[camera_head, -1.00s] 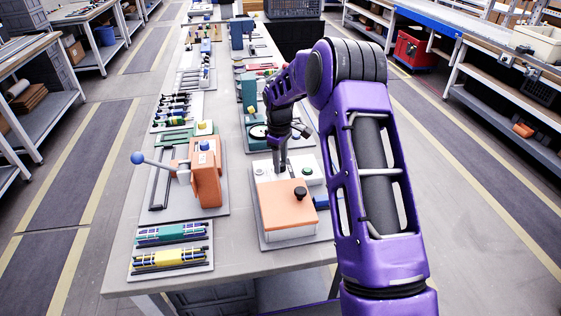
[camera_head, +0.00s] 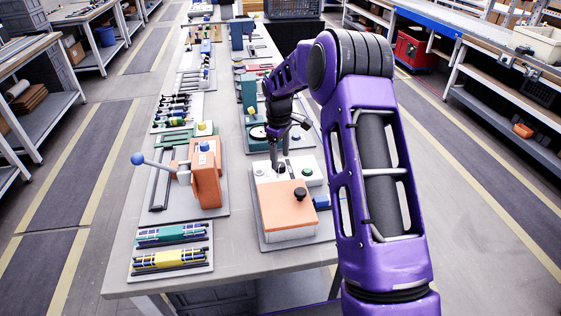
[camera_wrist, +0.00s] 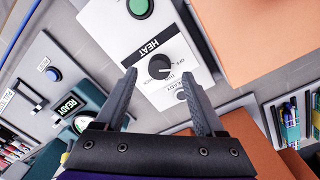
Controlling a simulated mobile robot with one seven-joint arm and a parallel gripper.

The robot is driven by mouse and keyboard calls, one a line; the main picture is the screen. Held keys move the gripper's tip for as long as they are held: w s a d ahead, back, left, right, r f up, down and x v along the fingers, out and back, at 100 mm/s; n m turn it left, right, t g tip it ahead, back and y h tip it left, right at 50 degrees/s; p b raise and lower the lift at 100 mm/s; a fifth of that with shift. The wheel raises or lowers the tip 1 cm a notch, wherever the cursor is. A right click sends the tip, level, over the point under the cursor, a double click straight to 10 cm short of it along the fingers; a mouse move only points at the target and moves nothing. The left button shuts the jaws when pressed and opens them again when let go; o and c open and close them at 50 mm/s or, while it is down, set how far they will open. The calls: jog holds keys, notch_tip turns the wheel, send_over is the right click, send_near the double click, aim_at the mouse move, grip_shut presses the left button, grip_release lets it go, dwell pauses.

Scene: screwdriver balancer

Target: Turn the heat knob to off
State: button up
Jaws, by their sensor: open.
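The heat knob (camera_wrist: 160,67) is a small black round dial on a white panel marked HEAT in the wrist view. A pale mark shows on its lower right part; the small print around it is hard to read. My gripper (camera_wrist: 159,76) is open, with one dark finger on each side of the knob and gaps between. I cannot tell how far the fingertips are above the panel. In the head view, my gripper (camera_head: 277,169) hangs over the white panel (camera_head: 263,174) of the orange-lidded box (camera_head: 288,213) and hides the heat knob.
A green button (camera_head: 307,172) sits on the white panel, right of my gripper. A black knob (camera_head: 300,193) stands on the orange lid. An orange lever press (camera_head: 205,180) stands to the left. Trays of rods (camera_head: 170,260) lie at the front left.

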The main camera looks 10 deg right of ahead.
notch_tip(320, 180, up, 14)
jog(key=shift+s+a+r+p, duration=0.2)
jog(key=shift+s+p, duration=0.1)
jog(key=shift+p, duration=0.15)
